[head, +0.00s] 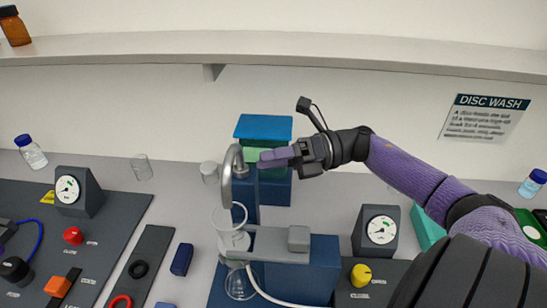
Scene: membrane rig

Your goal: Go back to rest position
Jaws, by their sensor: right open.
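My right gripper (278,157) reaches in from the right, with purple fingers pointing left. Its fingertips show beside the curved metal spout (228,170), in front of the teal and blue box stack (264,127); I cannot tell whether they touch either. No object shows in its jaws. The rig below has a clear funnel (231,236) on a grey clamp block (280,243), a flask (239,284) underneath and a white tube. My left gripper is not in view.
A gauge (381,228) and yellow knob (361,274) stand right of the rig, close under my right arm. A left panel (115,222) carries another gauge (68,188) and a red knob (73,235). A shelf (330,48) crosses the back wall above.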

